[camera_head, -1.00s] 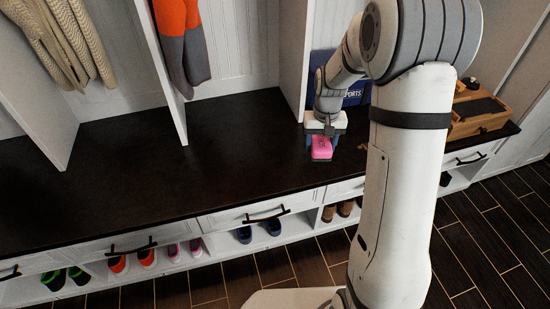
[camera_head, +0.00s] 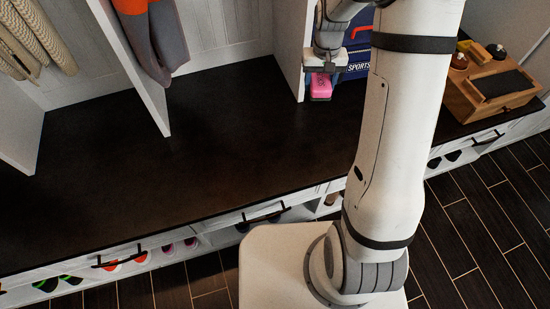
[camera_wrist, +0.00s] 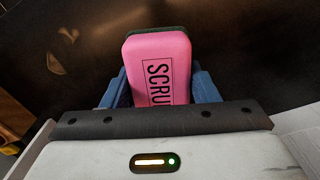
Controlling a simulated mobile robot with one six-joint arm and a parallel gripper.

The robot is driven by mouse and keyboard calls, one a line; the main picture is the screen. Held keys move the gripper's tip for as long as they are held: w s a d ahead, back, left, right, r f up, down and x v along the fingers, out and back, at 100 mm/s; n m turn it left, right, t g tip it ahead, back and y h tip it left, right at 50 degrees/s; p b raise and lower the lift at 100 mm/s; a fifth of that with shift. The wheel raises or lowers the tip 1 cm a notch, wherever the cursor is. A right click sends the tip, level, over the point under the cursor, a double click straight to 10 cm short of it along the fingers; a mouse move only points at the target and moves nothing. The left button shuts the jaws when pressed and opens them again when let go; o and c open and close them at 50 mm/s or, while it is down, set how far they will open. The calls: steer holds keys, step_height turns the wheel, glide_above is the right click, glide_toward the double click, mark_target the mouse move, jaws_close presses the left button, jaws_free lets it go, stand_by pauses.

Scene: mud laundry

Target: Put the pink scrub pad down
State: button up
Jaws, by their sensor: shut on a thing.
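The pink scrub pad (camera_head: 320,86) hangs below my gripper (camera_head: 321,76) in the head view, near the end of a white divider. In the wrist view the pad (camera_wrist: 160,62) shows its pink face with black "SCRU" lettering and a dark backing along its far edge. My gripper (camera_wrist: 162,88) is shut on it, with a blue finger on each side. The dark bench top (camera_head: 230,130) is below the pad. I cannot tell the exact gap between the pad and the bench.
A blue box marked "SPORTS" (camera_head: 357,67) stands behind and to the right of the gripper. A wooden box (camera_head: 490,85) sits at the right end of the bench. White dividers (camera_head: 135,60) split the back. The bench's middle is clear. Shoes (camera_head: 125,262) fill cubbies below.

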steer(key=shift+s+a+f, duration=0.1)
steer(key=shift+a+f, duration=0.2)
steer(key=shift+a, duration=0.1)
steer(key=s+a+f+n+b, duration=0.3)
steer(key=s+a+f+b, duration=0.4)
steer(key=s+a+f, duration=0.4)
steer(key=b, duration=0.1)
glide_above(276, 163)
step_height(276, 163, down, 5)
steer(key=shift+r, duration=0.1)
steer(key=shift+f+b, duration=0.85)
steer(key=shift+f, duration=1.45)
steer(key=shift+f, duration=0.1)
steer(key=o, duration=0.5)
steer(key=shift+f, duration=0.1)
steer(key=o, duration=0.5)
steer(key=shift+c, duration=0.2)
